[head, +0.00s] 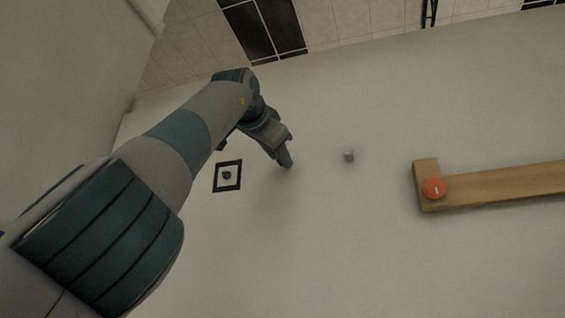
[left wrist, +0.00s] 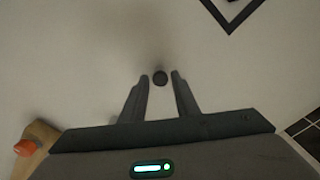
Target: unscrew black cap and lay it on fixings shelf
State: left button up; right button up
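A small grey stub (head: 348,156) stands out from the same surface farther right. My left gripper (head: 287,163) is between the outline and the stub in the head view. In the left wrist view the left gripper (left wrist: 160,76) is open, and a dark round piece (left wrist: 160,79) shows between its fingertips, with gaps on both sides. I cannot identify the fixings shelf for sure. My right gripper is not in view.
A wooden bar (head: 510,184) with a raised end block stands at the right, with an orange round cap (head: 434,187) on it. The orange cap also shows in the left wrist view (left wrist: 25,148). Dark tiles (head: 262,30) lie along the top. The surface below the stub is clear.

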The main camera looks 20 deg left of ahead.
pick_arm(q)
jog(key=m, duration=0.5)
dwell(0.3)
jog(key=m, duration=0.6)
jog(key=shift+p, duration=0.3)
jog(key=shift+m+p, duration=0.4)
jog(key=shift+m, duration=2.5)
